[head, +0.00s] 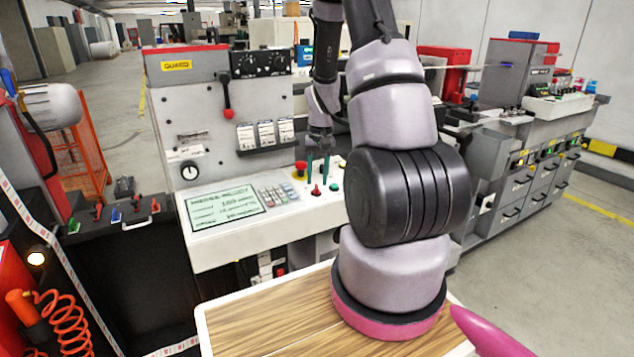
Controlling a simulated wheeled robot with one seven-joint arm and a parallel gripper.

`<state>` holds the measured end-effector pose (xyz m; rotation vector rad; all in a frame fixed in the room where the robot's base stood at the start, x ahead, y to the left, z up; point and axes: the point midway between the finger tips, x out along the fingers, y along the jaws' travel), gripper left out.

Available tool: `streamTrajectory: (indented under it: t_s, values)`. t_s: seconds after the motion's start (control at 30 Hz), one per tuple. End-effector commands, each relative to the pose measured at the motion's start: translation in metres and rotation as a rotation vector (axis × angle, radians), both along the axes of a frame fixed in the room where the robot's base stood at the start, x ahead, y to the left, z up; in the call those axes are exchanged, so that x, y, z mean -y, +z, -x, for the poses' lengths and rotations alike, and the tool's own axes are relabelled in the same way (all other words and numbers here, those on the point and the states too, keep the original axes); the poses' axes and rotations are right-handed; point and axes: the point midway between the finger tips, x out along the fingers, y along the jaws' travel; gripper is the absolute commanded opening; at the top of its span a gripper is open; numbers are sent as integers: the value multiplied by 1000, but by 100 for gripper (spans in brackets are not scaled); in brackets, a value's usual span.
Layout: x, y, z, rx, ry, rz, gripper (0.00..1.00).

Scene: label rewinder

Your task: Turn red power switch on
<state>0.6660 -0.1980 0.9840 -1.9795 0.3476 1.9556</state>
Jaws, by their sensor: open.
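A white control console (240,238) slopes out from the grey machine in the head view. A small red switch (316,190) stands on its panel, left of a green knob (335,187). A red mushroom button on a yellow base (300,169) lies just behind and to the left. Which red control is the power switch is not labelled legibly. My gripper (318,177) points down over the panel with its two dark green fingers apart and nothing seen between them. Its tips are close above or behind the small red switch; contact cannot be told.
A red-knobbed lever (227,108) hangs on the upright panel behind. The console also carries a screen (225,205) and a keypad (276,195). My arm hides the console's right end. Orange coiled hose (66,325) hangs at lower left.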

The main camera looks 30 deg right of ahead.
Motion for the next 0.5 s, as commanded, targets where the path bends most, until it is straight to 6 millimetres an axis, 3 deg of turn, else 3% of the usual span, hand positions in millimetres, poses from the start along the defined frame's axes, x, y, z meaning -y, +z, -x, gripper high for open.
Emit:
streamTrajectory:
  t_s: [0.3, 0.5]
  values:
    - [4, 65, 1, 4, 0, 1, 42]
    - [5, 86, 2, 1, 0, -1, 42]
